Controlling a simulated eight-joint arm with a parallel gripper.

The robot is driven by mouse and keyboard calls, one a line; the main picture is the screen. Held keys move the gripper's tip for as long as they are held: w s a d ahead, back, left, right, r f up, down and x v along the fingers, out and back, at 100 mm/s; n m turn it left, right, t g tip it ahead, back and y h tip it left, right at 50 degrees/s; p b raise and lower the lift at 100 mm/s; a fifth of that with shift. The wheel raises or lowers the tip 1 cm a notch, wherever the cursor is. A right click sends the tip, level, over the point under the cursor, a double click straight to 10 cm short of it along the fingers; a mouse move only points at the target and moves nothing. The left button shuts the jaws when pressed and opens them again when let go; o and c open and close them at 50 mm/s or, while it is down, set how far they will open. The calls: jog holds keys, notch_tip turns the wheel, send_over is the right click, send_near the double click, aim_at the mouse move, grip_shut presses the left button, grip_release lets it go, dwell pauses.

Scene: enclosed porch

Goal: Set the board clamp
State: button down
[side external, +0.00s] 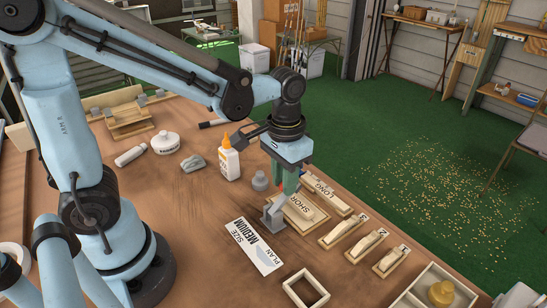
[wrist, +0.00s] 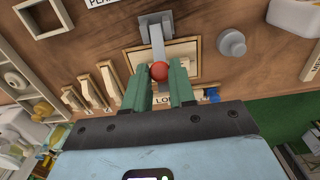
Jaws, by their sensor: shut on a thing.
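The board clamp is a grey metal piece with an upright lever (side external: 275,213), at the near end of the wooden block marked "SHOR" (side external: 305,211). In the wrist view its square grey base (wrist: 155,20) and lever (wrist: 157,45) run toward me, ending in a red ball knob (wrist: 159,71). My gripper (side external: 284,190), with green fingers, is over the block. In the wrist view my gripper (wrist: 164,84) is shut on the red knob, which sits between the fingertips. A card (side external: 254,245) reading "PLAN SIZE MEDIUM" lies left of the clamp.
A block marked "LONG" (side external: 327,194) lies behind. Several small wooden pieces (side external: 342,231) stand to the right. A grey knobbed weight (side external: 260,181) and a glue bottle (side external: 229,160) stand close to my gripper. A square wooden frame (side external: 306,289) lies in front.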

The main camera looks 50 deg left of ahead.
aim_at(272, 210)
jog(key=shift+s, duration=0.15)
jog(key=s+t, duration=0.1)
jog(key=t, duration=0.1)
jog(key=s+t, duration=0.1)
jog(key=shift+s+r+t, duration=0.25)
jog(key=shift+s+t, duration=0.1)
jog(key=shift+t, duration=0.05)
jog(key=shift+s+f+t, duration=0.2)
jog(key=shift+s+t, duration=1.05)
jog(key=shift+t, duration=0.65)
jog(key=c, duration=0.9)
grip_release()
jog(key=shift+c, duration=0.2)
jog(key=shift+w, duration=0.1)
